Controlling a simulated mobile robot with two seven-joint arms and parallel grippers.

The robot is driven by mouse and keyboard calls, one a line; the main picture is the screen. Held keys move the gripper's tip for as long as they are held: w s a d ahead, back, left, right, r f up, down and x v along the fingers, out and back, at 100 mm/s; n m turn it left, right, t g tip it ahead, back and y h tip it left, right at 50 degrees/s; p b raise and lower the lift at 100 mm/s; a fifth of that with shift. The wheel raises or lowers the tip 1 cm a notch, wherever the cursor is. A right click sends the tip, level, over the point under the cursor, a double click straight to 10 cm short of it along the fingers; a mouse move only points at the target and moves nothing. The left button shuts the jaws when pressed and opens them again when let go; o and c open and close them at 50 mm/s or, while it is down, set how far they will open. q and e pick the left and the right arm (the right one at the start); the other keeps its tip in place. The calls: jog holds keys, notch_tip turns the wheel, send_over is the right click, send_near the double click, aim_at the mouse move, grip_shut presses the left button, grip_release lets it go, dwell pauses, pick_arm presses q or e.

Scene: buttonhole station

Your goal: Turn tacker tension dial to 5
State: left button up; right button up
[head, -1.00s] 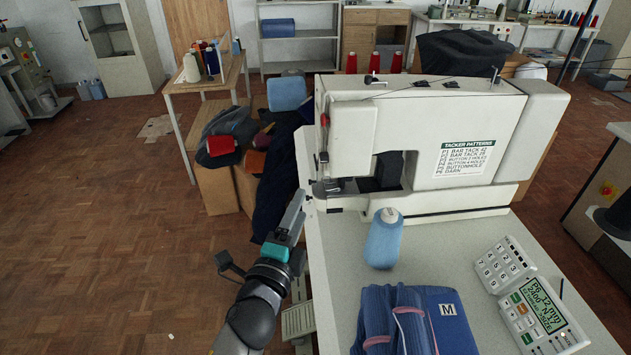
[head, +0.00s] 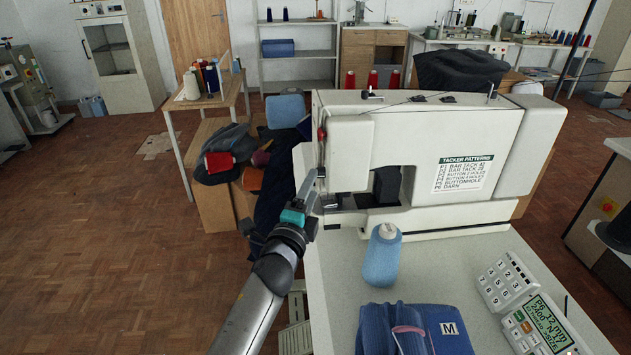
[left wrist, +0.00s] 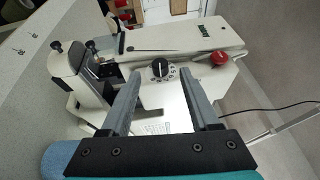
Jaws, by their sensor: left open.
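The white tacker machine (head: 418,130) stands on the table, with a tacker patterns label on its front. Its black dial (left wrist: 160,68) with a white pointer mark and a ring of marks shows on the machine's end face in the left wrist view. The dial's number is too small to read. My left gripper (head: 310,178) is beside the machine's left end in the head view. In the left wrist view the left gripper (left wrist: 159,88) is open and empty, with the dial between and beyond its fingers, apart from them. My right gripper is not in view.
A red knob (left wrist: 219,57) sits near the dial. A wooden bench (head: 208,98) and a garment pile are behind left.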

aim_at(321, 173)
pick_arm(q)
jog(key=shift+b+x, duration=0.4)
jog(key=shift+x, duration=1.55)
jog(key=shift+c, duration=0.3)
grip_shut()
